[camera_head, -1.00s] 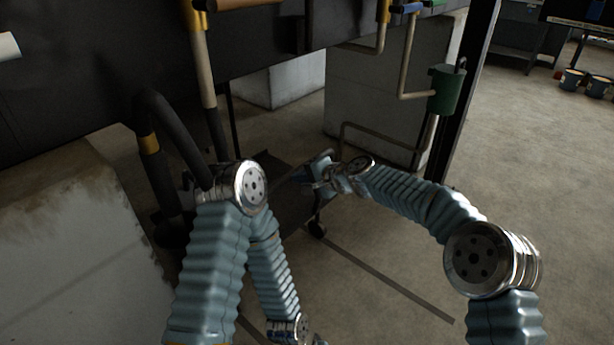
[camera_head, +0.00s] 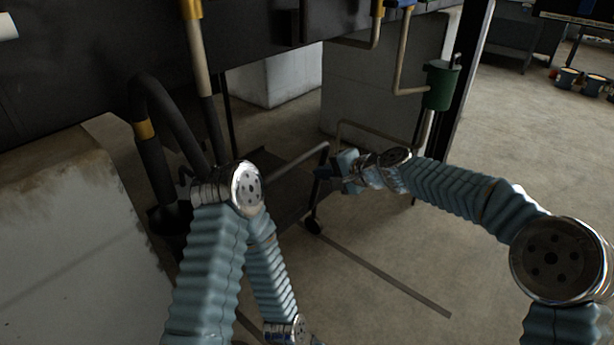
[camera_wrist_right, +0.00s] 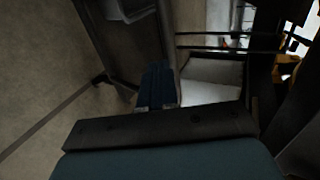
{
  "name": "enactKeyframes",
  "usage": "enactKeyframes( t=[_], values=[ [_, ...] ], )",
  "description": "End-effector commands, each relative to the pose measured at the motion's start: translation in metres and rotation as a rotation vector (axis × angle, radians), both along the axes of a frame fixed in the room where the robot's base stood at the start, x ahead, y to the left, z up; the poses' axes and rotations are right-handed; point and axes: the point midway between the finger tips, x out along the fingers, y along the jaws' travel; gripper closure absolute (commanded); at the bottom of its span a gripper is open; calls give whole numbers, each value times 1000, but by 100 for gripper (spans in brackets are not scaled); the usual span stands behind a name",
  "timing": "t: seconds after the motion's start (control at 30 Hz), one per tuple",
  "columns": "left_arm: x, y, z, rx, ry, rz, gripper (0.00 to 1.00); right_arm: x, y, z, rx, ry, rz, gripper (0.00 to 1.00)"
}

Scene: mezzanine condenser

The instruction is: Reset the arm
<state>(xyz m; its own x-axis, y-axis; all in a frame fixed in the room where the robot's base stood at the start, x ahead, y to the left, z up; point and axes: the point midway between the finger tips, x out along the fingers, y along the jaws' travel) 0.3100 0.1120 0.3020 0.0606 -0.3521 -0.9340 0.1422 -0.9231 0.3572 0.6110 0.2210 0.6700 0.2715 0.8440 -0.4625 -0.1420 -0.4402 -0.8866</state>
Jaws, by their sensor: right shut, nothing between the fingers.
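My right arm reaches in from the right side of the head view, bent at a silver joint. My right gripper (camera_head: 328,172) points left, in front of a dark low cart-like frame (camera_head: 290,190). In the right wrist view its dark blue fingers (camera_wrist_right: 157,84) are together with nothing between them. My left arm is folded at the lower left of the head view and runs down to the bottom edge. The left gripper's fingers are not visible there.
A dark tank body (camera_head: 100,60) with pipes spans the upper left. A black hose (camera_head: 150,130) hangs beside my left arm. A pale block (camera_head: 70,230) stands at lower left. A green canister (camera_head: 441,86) is near a dark post. The floor (camera_head: 520,150) at right is open.

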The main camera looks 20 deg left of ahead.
Motion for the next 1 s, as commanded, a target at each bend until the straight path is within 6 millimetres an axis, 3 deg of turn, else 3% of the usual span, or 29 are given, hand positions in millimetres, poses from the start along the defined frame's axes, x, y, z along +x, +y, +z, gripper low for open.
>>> enactKeyframes(
  t=[0.1,0.33,0.47,0.57,0.67,0.77,0.87,1.0],
  values=[
    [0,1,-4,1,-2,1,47,-6,-20,11,1,-2,0,100],
    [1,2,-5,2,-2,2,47,-11,-35,19,0,0,1,100],
    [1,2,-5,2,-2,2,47,-11,-41,6,-21,5,-6,100],
    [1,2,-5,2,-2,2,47,-11,-59,-34,-88,14,-26,100],
    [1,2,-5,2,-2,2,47,-17,-94,-101,-200,28,-49,100],
    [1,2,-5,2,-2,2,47,-37,-140,-175,-331,45,-59,100],
    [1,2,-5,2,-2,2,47,-70,-188,-241,-452,62,-50,100],
    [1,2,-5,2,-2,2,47,-140,-254,-316,-594,94,0,100]
  ],
)
